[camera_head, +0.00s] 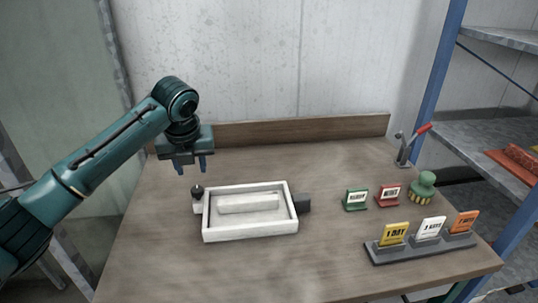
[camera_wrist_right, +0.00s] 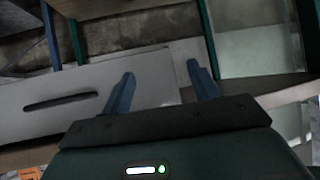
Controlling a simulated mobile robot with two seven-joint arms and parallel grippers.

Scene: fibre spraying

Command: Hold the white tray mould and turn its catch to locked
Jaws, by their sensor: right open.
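The white tray mould (camera_head: 250,235) lies flat on the wooden table, a rectangular frame with a raised bar inside. A dark knob (camera_head: 197,191) sits at its back left corner and a dark block (camera_head: 302,203) at its right side; I cannot tell which is the catch or how it is set. My left gripper (camera_head: 190,170) hangs above the table behind the mould's left end, fingers down and apart, empty, not touching it. My right gripper (camera_wrist_right: 157,80) shows only in the right wrist view, open and empty, with no mould in sight there.
A red-handled clamp (camera_head: 408,148) is at the back right. The front left of the table is clear.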

